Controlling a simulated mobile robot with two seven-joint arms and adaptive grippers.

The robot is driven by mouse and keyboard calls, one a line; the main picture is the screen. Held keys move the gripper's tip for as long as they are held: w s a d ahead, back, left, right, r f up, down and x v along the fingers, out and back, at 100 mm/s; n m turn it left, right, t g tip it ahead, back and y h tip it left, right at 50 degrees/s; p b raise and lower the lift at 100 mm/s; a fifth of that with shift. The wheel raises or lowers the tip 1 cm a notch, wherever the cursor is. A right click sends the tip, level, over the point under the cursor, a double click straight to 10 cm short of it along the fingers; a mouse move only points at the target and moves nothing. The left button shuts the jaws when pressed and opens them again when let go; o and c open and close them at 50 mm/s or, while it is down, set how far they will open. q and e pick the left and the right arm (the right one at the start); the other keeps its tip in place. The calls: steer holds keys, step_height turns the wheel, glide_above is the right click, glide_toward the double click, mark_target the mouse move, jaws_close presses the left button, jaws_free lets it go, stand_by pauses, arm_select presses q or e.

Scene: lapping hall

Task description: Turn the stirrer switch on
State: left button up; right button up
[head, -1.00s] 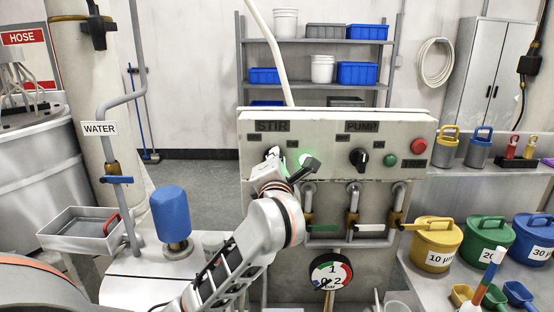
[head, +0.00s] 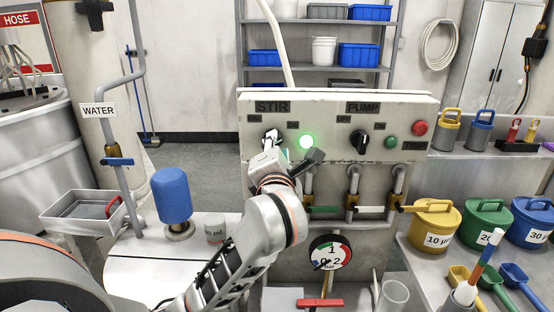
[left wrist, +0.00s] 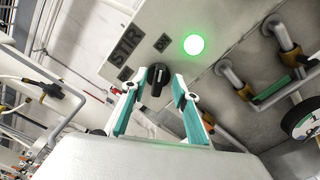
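The stirrer switch is a black knob under the STIR label on the grey panel (head: 325,125). In the left wrist view the knob (left wrist: 157,76) sits slanted relative to the STIR lettering. My left gripper (head: 272,140) is at the panel and covers much of the knob in the head view. In the left wrist view its two teal fingers (left wrist: 155,90) are apart, one on each side of the knob, with gaps visible. The round lamp (head: 307,142) right of the switch glows green; it also shows in the left wrist view (left wrist: 194,45). My right gripper is not in view.
The PUMP knob (head: 360,141), a small green button (head: 391,143) and a red button (head: 419,128) are further right on the panel. Pipes with valve handles (head: 353,200) run below. A gauge (head: 330,252) hangs lower down. Lidded pots (head: 434,220) stand at right.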

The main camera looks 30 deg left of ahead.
arm_select(q)
steer(key=v, duration=0.7)
steer(key=shift+s, duration=0.4)
steer(key=shift+d, duration=0.1)
